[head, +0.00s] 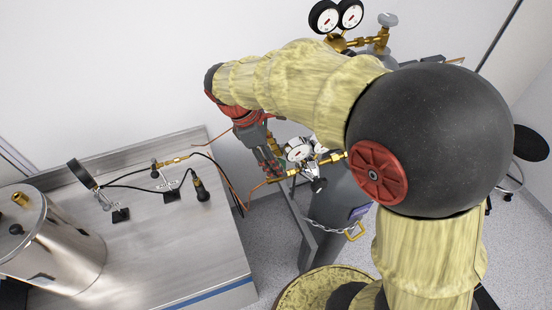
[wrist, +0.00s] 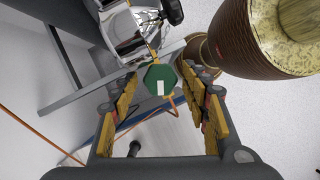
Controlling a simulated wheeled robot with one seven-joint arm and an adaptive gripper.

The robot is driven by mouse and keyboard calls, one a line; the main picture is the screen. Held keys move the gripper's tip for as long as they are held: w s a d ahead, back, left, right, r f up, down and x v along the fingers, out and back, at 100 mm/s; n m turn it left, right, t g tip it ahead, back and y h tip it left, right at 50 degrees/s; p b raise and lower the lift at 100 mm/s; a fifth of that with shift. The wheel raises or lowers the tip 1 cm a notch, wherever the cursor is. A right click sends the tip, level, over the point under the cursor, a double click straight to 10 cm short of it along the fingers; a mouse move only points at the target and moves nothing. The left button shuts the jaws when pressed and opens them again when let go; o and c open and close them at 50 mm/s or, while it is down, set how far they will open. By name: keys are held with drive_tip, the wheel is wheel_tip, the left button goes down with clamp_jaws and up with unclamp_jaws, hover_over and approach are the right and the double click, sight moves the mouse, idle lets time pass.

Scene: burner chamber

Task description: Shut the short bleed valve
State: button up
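A green hexagonal knob (wrist: 160,79) with a white label shows in the wrist view, between the tips of my gripper (wrist: 160,92). The fingers stand apart on either side of it, with visible gaps, and hold nothing. In the head view my gripper (head: 268,162) is beside a brass fitting (head: 284,175) and a round white gauge (head: 298,150). The green knob is hidden there. I cannot tell from any readable marking which valve is the short bleed valve.
A steel table (head: 150,245) at left carries a metal pot (head: 55,245), small brass valves (head: 170,162) and black hoses. Twin gauges (head: 337,17) stand at the back. A chain (head: 325,226) hangs by the grey cylinder (head: 345,195). A copper tube (wrist: 40,135) runs near my gripper.

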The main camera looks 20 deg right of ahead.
drive_tip(key=shift+o, duration=0.2)
drive_tip(key=v, duration=1.2)
